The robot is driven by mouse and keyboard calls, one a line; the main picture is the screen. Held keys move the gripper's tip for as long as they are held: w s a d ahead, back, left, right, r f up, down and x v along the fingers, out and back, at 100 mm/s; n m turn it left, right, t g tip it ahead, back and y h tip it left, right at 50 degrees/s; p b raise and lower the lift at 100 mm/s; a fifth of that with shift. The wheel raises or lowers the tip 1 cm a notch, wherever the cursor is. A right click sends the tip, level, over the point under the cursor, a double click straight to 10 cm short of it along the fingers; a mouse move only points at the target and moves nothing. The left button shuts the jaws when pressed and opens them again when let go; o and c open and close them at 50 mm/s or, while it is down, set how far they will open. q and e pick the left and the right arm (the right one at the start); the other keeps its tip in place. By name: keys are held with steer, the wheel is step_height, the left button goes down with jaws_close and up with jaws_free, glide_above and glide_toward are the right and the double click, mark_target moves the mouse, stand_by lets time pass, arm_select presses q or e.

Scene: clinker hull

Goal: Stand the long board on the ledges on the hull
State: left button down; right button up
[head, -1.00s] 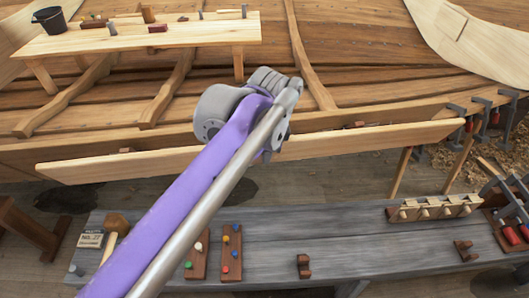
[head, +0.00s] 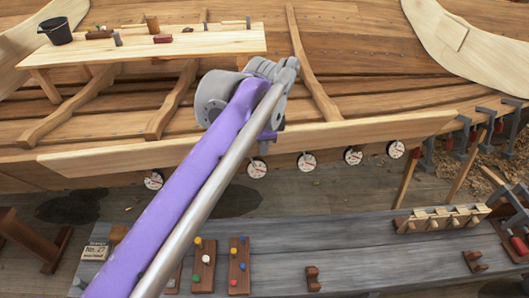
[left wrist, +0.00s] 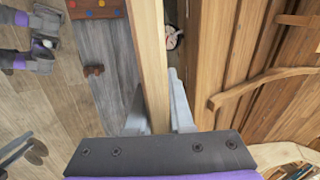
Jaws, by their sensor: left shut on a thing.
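The long board (head: 350,133) is a pale plank held lengthwise in front of the hull (head: 372,92). It tilts slightly, its right end higher in the head view. My left gripper (head: 267,137) is shut on it near mid-length. In the left wrist view the board (left wrist: 152,60) runs between the two grey fingers (left wrist: 158,112). Several round white dials (head: 307,162) show just below the board's lower edge. I cannot make out the ledges; the board may hide them, and I cannot tell whether it touches the hull.
A grey bench (head: 350,250) stands in front, with peg blocks (head: 238,265) and a rack (head: 443,219) on it. A wooden table (head: 150,45) with a black bucket (head: 56,30) stands behind. Clamps (head: 462,135) line the hull near the board's right end.

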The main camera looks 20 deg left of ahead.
arm_select(q)
steer(key=shift+w+a+r+p, duration=0.1)
steer(key=shift+w+a+r, duration=0.25)
steer(key=shift+w, duration=0.35)
steer(key=shift+w+a+r+p, duration=0.15)
steer(key=shift+w+a+r, duration=0.1)
steer(key=shift+w+a, duration=0.35)
steer(key=shift+w+a+r+p, duration=0.1)
steer(key=shift+w+a+r, duration=0.2)
steer(key=shift+w, duration=0.45)
arm_select(e)
steer(key=shift+r, duration=0.4)
arm_select(q)
steer(key=shift+f, duration=0.25)
arm_select(e)
steer(key=shift+f, duration=0.1)
arm_select(q)
steer(key=shift+b+x, duration=0.8)
steer(key=shift+x, duration=1.2)
arm_select(e)
steer(key=shift+f, duration=0.75)
arm_select(q)
steer(key=shift+b+x, duration=0.4)
steer(key=shift+x, duration=0.7)
arm_select(e)
steer(key=shift+s+d+f, duration=0.1)
steer(key=shift+s+f, duration=0.1)
steer(key=shift+f, duration=0.2)
